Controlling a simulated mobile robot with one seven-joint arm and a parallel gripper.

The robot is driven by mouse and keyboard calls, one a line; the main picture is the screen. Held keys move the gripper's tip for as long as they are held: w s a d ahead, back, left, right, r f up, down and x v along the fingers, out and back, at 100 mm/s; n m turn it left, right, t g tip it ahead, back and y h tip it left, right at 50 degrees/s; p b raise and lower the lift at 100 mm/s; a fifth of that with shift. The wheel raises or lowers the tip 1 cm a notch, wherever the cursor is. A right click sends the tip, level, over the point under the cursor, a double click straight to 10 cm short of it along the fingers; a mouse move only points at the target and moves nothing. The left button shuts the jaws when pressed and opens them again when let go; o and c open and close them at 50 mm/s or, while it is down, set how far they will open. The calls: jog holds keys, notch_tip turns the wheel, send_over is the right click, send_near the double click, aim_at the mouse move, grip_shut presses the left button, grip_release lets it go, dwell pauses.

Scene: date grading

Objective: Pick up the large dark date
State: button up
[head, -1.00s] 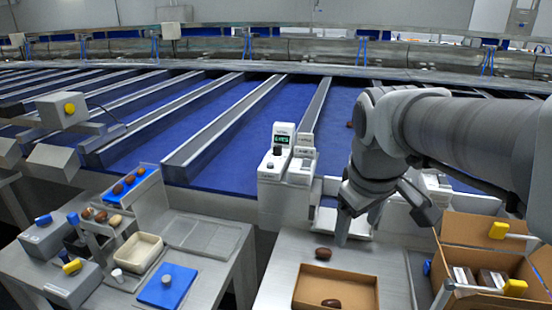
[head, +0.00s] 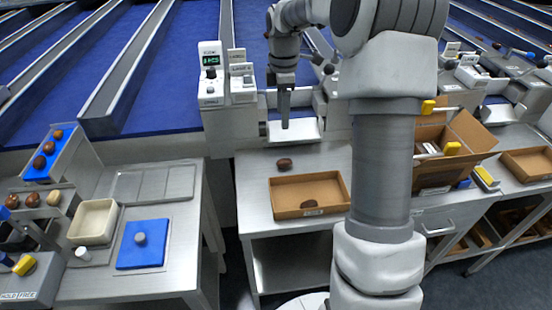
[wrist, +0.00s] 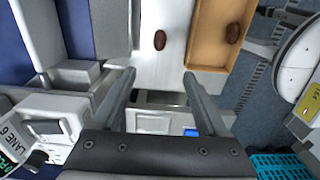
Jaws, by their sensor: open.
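A dark brown date (head: 284,163) lies on the steel table behind a shallow cardboard tray (head: 276,206). It also shows in the wrist view (wrist: 159,40). A second dark date (head: 308,204) lies in the tray; it also shows in the wrist view (wrist: 233,33). I cannot tell surely which date is larger. My gripper (head: 285,126) points down near the white chute, behind the table date in the head view. In the wrist view my gripper (wrist: 160,74) has its fingers wide apart with nothing between them. The table date shows beyond the fingertips, apart from them.
The lane display box (head: 211,75) stands left of my gripper. The grading table (head: 185,215) at left holds a beige bin (head: 78,232), a blue pad (head: 124,252) and several dates. An open cardboard box (head: 470,135) stands at right. Bare steel surrounds the table date.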

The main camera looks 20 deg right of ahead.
aim_at(283, 160)
jog(key=f, duration=0.9)
jog(key=f+b, duration=0.1)
jog(key=f, duration=0.7)
jog(key=shift+d+f, duration=0.2)
jog(key=shift+f, duration=0.2)
jog(key=shift+c, duration=0.2)
jog(key=c, duration=0.8)
